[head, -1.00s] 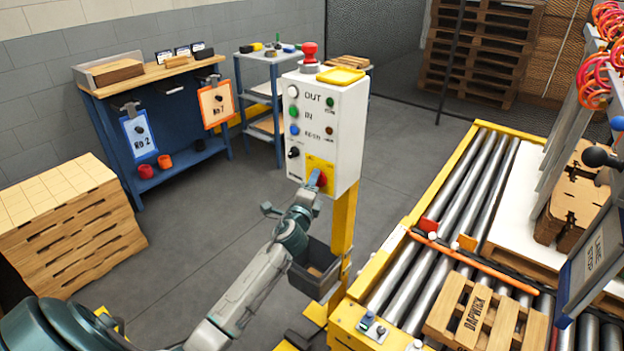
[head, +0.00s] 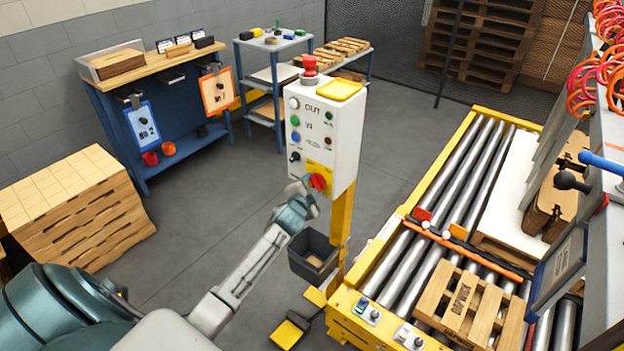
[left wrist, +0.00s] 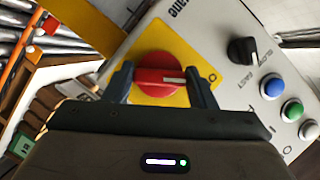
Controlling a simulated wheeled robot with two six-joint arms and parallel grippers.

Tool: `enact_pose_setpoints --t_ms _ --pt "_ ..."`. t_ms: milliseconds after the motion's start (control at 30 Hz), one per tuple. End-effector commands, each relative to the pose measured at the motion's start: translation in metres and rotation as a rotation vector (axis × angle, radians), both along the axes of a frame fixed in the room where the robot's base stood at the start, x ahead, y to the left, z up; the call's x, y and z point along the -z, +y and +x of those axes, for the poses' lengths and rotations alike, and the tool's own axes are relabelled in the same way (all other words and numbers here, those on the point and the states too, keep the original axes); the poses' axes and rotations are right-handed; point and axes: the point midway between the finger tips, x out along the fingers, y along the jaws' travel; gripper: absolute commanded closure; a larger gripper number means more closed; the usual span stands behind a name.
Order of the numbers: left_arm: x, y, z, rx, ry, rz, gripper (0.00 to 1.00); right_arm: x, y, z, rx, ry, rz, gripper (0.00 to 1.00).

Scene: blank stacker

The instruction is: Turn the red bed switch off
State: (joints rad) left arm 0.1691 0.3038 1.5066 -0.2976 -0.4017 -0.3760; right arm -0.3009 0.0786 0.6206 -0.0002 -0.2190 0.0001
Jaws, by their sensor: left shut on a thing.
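The red rotary switch (head: 318,181) sits on a yellow plate (head: 326,168) low on the white control box (head: 340,120). In the left wrist view the red switch (left wrist: 160,75) lies between the fingers of my left gripper (left wrist: 163,84), with its pale mark pointing right towards the gripper's right finger. The left gripper (head: 308,184) is shut on the switch from its left side in the head view. My right gripper is in neither view.
A black knob (left wrist: 243,51) and several coloured buttons are beside the switch on the box. A red mushroom button (head: 310,64) stands on top. A grey bin (head: 313,262) hangs below on the yellow post. The roller conveyor (head: 420,240) is at the right.

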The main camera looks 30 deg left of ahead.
Motion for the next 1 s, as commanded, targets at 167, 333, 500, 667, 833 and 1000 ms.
enact_pose_setpoints --t_ms 167,333,500,667,833,1000 --pt "-0.002 0.001 -0.001 0.000 0.011 -0.095 0.72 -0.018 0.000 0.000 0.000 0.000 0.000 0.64" --pt "-0.001 0.001 -0.001 -0.001 0.015 -0.151 0.72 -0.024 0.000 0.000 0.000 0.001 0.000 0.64" --pt "0.001 0.001 -0.001 -0.001 0.017 -0.177 0.72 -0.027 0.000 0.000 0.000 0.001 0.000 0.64" --pt "0.002 0.001 -0.001 -0.001 0.018 -0.183 0.72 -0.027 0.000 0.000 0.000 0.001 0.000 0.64" --pt "0.002 0.001 -0.001 -0.001 0.018 -0.183 0.72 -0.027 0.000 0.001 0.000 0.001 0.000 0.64" --pt "0.002 0.000 -0.001 -0.001 0.017 -0.183 0.31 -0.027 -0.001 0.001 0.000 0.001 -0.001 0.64"
